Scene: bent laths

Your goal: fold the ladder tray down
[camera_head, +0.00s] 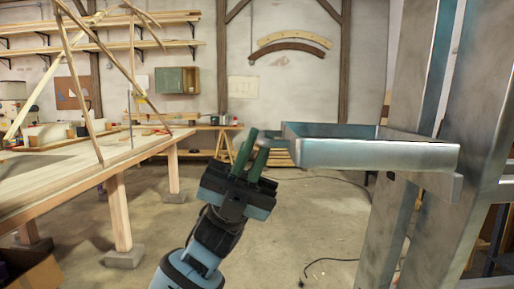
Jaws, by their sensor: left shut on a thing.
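The ladder tray (375,154) is a shallow grey metal tray at the right. It sticks out about level to the left from the metal ladder (466,130). My left gripper (258,140) has dark green fingers and comes up from the bottom of the view. It is shut at the tray's left end; the exact point of contact is hard to make out. My right gripper is not in view.
A wooden workbench (75,180) with upright and leaning laths stands at the left. A cardboard box (35,274) is at the lower left. A cable (330,260) lies on the open concrete floor. Shelves and a green cabinet (176,80) are on the back wall.

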